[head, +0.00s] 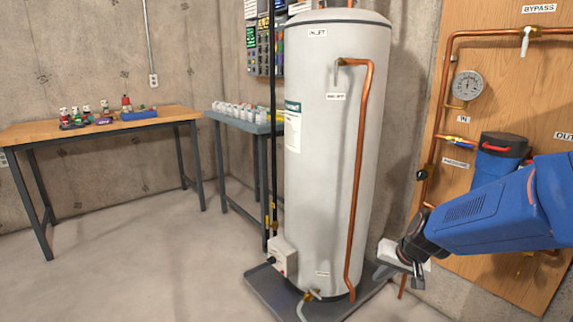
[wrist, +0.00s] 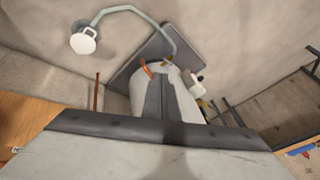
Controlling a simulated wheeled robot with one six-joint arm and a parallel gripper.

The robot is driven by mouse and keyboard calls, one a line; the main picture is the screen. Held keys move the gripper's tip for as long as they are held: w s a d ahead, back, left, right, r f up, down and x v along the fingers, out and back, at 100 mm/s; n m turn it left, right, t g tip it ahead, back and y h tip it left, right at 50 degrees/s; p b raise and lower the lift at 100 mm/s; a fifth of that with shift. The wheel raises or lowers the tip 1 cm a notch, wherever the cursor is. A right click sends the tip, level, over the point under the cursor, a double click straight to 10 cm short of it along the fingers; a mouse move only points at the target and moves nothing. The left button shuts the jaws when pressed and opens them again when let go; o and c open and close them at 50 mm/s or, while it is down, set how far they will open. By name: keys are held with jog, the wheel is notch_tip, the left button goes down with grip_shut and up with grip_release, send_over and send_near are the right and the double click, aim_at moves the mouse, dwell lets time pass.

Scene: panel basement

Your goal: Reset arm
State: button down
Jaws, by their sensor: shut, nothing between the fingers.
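My blue arm reaches in from the right in the head view. My gripper (head: 418,283) hangs low at the arm's end, right of the water heater (head: 315,150) and in front of the wall. In the wrist view my gripper's dark fingers (wrist: 165,95) lie together in the middle, shut and empty. The white heater (wrist: 125,82) shows behind them and is partly hidden by them. I cannot tell the exact gap between the fingers and the heater.
The heater stands on a dark pan (head: 262,285) with a copper pipe (head: 360,170) down its front. A wooden panel (head: 510,80) with a gauge (head: 467,86) is at right. A workbench (head: 40,131) and a grey table (head: 228,118) stand left. The left floor is clear.

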jog(key=s+d+r+n+h, duration=0.1)
jog(key=s+r, duration=0.4)
jog(key=s, duration=0.7)
jog(key=s+r+n+h, duration=0.1)
jog(key=s+r, duration=0.3)
jog(key=s, duration=0.9)
jog(key=shift+s+d+r+n, duration=0.2)
jog(key=shift+d+r+n, duration=0.2)
jog(key=shift+n, duration=0.2)
